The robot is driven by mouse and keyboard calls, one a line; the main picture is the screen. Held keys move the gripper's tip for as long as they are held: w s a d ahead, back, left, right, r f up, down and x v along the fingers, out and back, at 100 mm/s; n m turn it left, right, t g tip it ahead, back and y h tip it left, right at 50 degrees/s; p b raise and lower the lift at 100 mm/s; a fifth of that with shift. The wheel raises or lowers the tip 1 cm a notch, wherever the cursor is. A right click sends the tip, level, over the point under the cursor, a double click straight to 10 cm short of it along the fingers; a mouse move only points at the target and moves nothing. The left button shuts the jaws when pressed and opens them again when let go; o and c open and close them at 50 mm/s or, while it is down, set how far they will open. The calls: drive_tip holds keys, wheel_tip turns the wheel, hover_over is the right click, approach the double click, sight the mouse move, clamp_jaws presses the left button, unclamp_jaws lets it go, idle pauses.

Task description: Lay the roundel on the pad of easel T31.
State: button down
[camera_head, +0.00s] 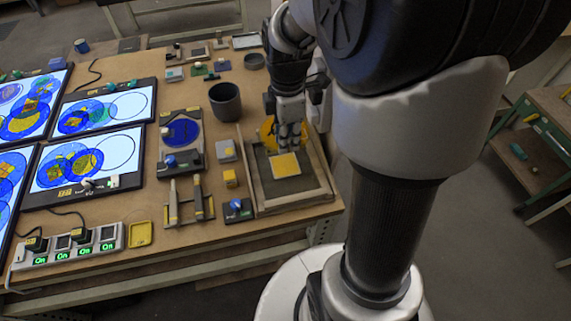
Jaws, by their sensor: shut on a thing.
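My gripper (290,143) points down over the wooden tray at the right end of the bench. It is shut on a yellow piece with a rounded edge (267,132), which looks like the roundel; the fingers hide part of it. The lit easels stand on the left half of the bench: one at front (116,150), one behind it (132,104), and others cut off at the left edge. They show blue and yellow discs and dark ring outlines. Small yellow labels are on the easels, but I cannot read which is T31.
The wooden tray (328,187) holds a yellow square (285,165). A dark cup (225,102), a blue disc on a stand (182,132) and tools (173,203) stand between tray and easels. A power strip (70,249) lies at the front left. Cables cross the bench.

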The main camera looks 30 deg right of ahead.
wheel_tip(320, 180, down, 14)
drive_tip(key=b, duration=0.4)
drive_tip(key=shift+b, duration=0.3)
drive_tip(key=c, duration=1.9)
unclamp_jaws()
drive_tip(key=shift+f, duration=0.15)
drive_tip(key=shift+c, duration=0.2)
drive_tip(key=o, duration=0.5)
drive_tip(key=shift+c, duration=0.2)
